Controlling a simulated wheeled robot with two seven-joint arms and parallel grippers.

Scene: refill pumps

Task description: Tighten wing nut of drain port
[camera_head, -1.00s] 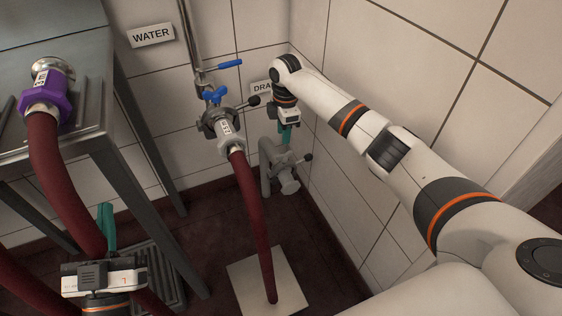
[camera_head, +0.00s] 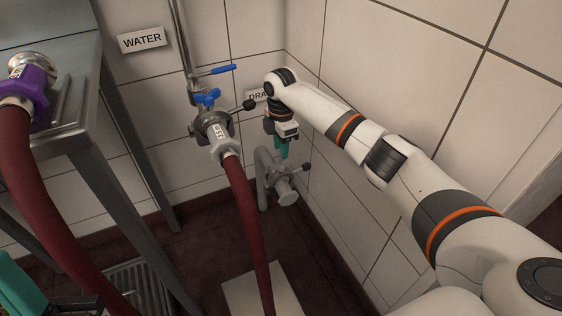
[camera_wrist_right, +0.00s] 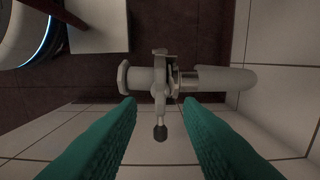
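The drain port (camera_head: 284,192) is a grey pipe low in the wall corner, with a clamp around it. Its wing nut is a short lever with a black knob (camera_head: 306,167). In the right wrist view the clamp and pipe (camera_wrist_right: 210,78) lie across the picture, and the knob (camera_wrist_right: 160,132) points down between my fingers. My right gripper (camera_head: 282,150) is just above the drain port; its teal fingers (camera_wrist_right: 159,104) are open on either side of the lever, without visible contact. My left gripper (camera_head: 22,292) is cut off at the bottom left corner; its opening is hidden.
The water port (camera_head: 213,128) with blue handles and a red hose (camera_head: 246,215) stands left of the drain. A metal table (camera_head: 75,135) with a purple-collared hose (camera_head: 32,85) is at left. Tiled walls close in behind and right of my right gripper. A pale floor plate (camera_head: 285,285) lies below.

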